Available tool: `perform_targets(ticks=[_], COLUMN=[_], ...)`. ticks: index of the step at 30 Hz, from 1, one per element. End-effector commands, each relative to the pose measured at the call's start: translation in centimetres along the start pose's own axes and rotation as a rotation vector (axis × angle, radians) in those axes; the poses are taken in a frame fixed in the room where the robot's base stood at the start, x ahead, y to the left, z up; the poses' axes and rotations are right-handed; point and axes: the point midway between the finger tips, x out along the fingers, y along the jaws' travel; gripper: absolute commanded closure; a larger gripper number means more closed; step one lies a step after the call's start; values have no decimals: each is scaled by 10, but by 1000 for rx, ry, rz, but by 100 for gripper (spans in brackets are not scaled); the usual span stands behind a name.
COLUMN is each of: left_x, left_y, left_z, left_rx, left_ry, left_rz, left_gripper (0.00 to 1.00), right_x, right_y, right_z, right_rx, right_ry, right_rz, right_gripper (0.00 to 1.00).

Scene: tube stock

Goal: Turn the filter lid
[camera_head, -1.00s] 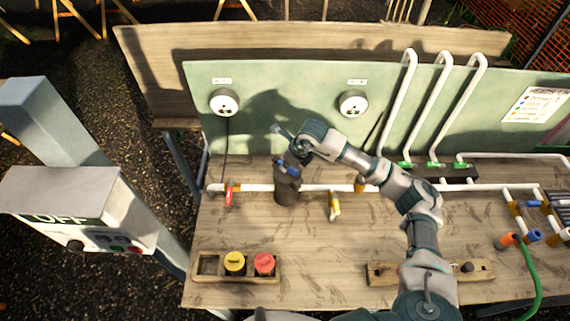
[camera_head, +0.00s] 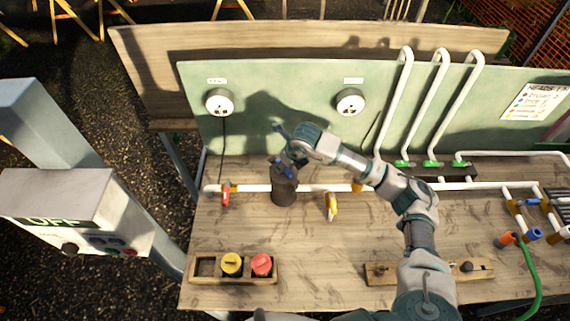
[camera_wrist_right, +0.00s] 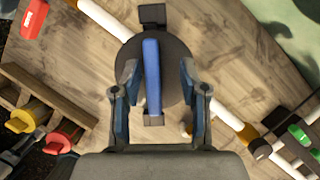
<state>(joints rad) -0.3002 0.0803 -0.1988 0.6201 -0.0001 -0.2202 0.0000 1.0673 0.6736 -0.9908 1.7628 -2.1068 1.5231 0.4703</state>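The filter is a dark cylinder (camera_head: 284,192) standing upright on the bench at the white pipe in the head view. In the right wrist view its round dark lid (camera_wrist_right: 172,52) fills the upper middle, with a raised blue bar handle (camera_wrist_right: 152,72) across it. My right gripper (camera_wrist_right: 158,75) is open over the lid, one finger on each side of the blue bar, with gaps visible on both sides. In the head view the right gripper (camera_head: 281,150) is above the filter and partly hides its top. My left gripper is not in view.
A red valve (camera_head: 226,194) and a yellow valve (camera_head: 331,206) flank the filter along the white pipe (camera_head: 255,188). A wooden holder (camera_head: 207,268) has a yellow cap (camera_head: 232,264) and a red cap (camera_head: 262,265). The green back panel (camera_head: 290,85) stands close behind.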

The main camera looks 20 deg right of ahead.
Motion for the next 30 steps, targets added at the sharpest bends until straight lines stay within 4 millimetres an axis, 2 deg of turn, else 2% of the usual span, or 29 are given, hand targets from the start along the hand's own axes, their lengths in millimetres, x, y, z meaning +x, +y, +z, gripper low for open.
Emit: perform_targets(ticks=[5, 8, 15, 21, 25, 30], left_x=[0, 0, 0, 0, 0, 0], left_y=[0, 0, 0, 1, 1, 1], left_z=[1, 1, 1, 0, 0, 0], left_rx=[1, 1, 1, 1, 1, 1], left_ry=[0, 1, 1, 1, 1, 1], left_rz=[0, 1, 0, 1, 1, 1], left_gripper=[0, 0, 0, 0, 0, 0], right_x=[-6, -20, -73, -107, -117, -119], right_y=[1, 0, -2, -4, -4, -4], right_z=[2, 2, 0, -1, -1, -1], right_rx=[-1, -2, -1, 1, 2, 2], right_ry=[-4, -5, -5, -2, -1, 0], right_rz=[1, 0, 0, 1, 2, 2], right_gripper=[57, 57, 57, 57, 57, 57])
